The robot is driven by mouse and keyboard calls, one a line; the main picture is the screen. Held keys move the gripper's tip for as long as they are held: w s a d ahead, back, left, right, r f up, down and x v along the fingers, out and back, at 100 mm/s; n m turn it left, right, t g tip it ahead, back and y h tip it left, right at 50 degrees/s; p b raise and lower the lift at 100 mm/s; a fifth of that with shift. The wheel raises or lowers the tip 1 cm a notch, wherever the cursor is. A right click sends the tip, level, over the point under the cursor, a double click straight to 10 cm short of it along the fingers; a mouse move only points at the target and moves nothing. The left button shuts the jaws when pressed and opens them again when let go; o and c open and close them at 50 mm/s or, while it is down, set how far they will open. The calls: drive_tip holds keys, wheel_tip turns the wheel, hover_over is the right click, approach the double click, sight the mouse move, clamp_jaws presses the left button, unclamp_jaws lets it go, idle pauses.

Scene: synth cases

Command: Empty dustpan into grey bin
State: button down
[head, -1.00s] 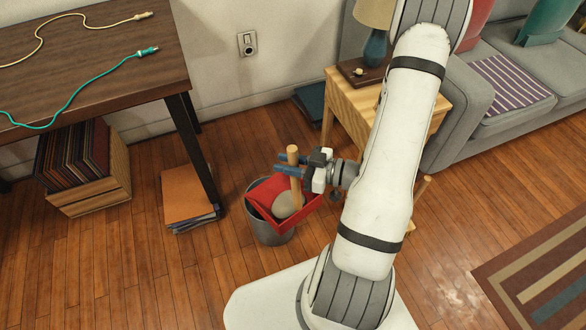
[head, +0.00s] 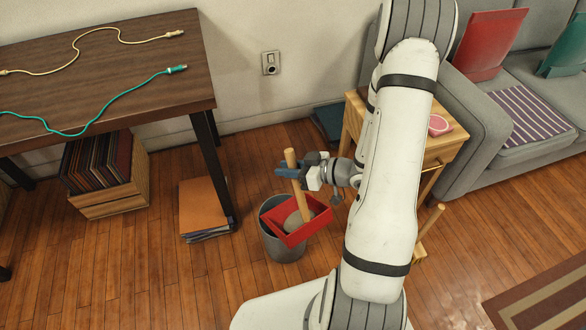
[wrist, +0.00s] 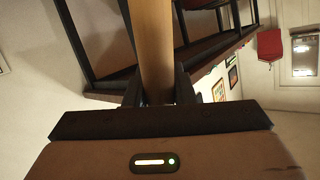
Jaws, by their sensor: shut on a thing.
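The red dustpan (head: 275,213) has an upright wooden handle (head: 291,158) that leans slightly left at its top. A grey rounded clump of dust (head: 297,220) lies in the pan. The grey bin (head: 284,247) stands on the floor beneath, and the pan covers part of its mouth, so the bin's inside is mostly hidden. My gripper (head: 284,172) is shut on the handle above the pan. In the wrist view the wooden handle (wrist: 152,40) passes between my gripper's fingers (wrist: 158,90); the pan is out of sight there.
A dark table (head: 110,75) with two cables stands at left, its leg near an orange-topped stack (head: 204,205). A wooden side table (head: 450,148) and grey sofa (head: 470,110) stand at right, partly behind my arm. Floor left of the bin is open.

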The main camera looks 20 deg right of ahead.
drive_tip(key=w+a+f+m+g+h+p, duration=0.1)
drive_tip(key=w+a+g+p, duration=0.1)
drive_tip(key=w+p, duration=0.5)
drive_tip(key=w+a+f+m+g+h+p, duration=0.1)
drive_tip(key=w+a+g+p, duration=0.1)
drive_tip(key=w+p, duration=0.4)
drive_tip(key=shift+w+a+f+g+h+p, duration=0.3)
drive_tip(key=shift+w+a+h+p, duration=0.1)
drive_tip(key=shift+w, duration=0.6)
idle(0.4)
drive_tip(key=shift+s, duration=0.1)
idle(2.2)
drive_tip(key=s+d+t+y+b, duration=0.1)
drive_tip(key=s+d+b, duration=0.1)
drive_tip(key=s, duration=0.3)
drive_tip(key=s+d+r+n+t+y+b, duration=0.1)
drive_tip(key=s+t+b, duration=0.1)
drive_tip(key=s+b, duration=0.2)
drive_tip(key=s+d+r+n+t+y+b, duration=0.1)
drive_tip(key=s+d+t+b, duration=0.1)
drive_tip(key=s, duration=0.5)
drive_tip(key=shift+s+d+r+b, duration=0.25)
drive_tip(key=shift+s+d+b, duration=0.05)
drive_tip(key=shift+b, duration=0.5)
drive_tip(key=s+d+n+t+y+b, duration=0.2)
drive_tip(key=s+b, duration=0.3)
drive_tip(key=s, duration=0.2)
drive_tip(key=shift+s+d+r+b, duration=0.15)
drive_tip(key=shift+s+r+b, duration=0.05)
drive_tip(key=shift+s+b, duration=0.1)
